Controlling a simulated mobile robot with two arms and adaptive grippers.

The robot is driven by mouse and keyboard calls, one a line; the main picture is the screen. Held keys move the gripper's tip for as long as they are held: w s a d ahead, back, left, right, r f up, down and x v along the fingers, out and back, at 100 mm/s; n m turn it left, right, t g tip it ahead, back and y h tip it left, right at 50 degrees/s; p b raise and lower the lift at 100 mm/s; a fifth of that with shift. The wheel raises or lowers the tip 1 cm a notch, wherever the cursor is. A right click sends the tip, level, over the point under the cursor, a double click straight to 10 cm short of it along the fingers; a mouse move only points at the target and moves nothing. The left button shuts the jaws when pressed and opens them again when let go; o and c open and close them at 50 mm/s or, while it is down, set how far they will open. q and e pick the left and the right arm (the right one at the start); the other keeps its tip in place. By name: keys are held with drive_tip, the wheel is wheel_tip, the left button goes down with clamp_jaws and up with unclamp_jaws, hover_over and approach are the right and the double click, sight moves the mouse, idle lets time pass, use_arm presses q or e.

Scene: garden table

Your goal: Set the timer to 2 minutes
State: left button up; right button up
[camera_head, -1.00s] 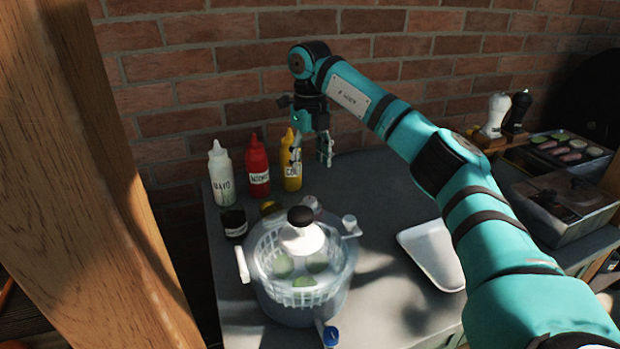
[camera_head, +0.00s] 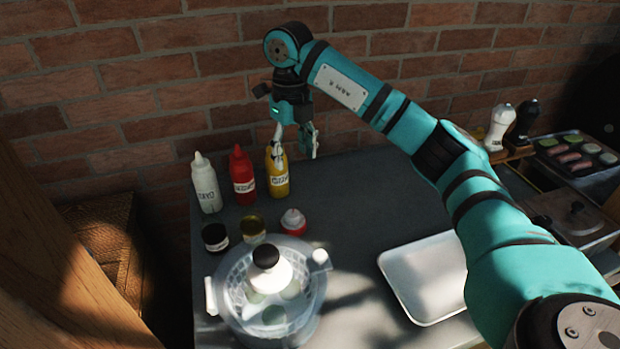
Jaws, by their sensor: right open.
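A small round red and white thing (camera_head: 293,222), which may be the timer, stands on the grey table (camera_head: 350,200) just behind the salad spinner. Its markings are too small to read. My right gripper (camera_head: 296,148) is open and empty, pointing down above the table's back part. In the picture it is above the red and white thing, clearly apart from it. One finger overlaps the yellow bottle (camera_head: 279,178); I cannot tell whether they touch. My left gripper is not in view.
The clear salad spinner (camera_head: 290,325) stands at the front. White (camera_head: 206,188) and red (camera_head: 242,180) bottles stand left of the yellow one. Two small jars (camera_head: 215,237) are in front of them. A white tray (camera_head: 400,290) lies to the right. The table's middle is clear.

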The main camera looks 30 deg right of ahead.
hover_over(293, 213)
wheel_tip(293, 213, down, 6)
wheel_tip(293, 213, down, 9)
drive_tip(key=shift+a+f+p, duration=0.1)
drive_tip(key=shift+f+p, duration=0.1)
drive_tip(key=shift+p, duration=0.45)
drive_tip(key=shift+f, duration=0.5)
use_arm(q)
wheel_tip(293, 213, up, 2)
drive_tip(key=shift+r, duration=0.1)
use_arm(e)
drive_tip(key=c, duration=1.1)
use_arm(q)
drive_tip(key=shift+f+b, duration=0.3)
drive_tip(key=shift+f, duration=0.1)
use_arm(e)
drive_tip(key=shift+m, duration=1.6)
drive_tip(key=shift+c, duration=0.3)
drive_tip(key=o, duration=1.2)
drive_tip(key=shift+c, duration=0.2)
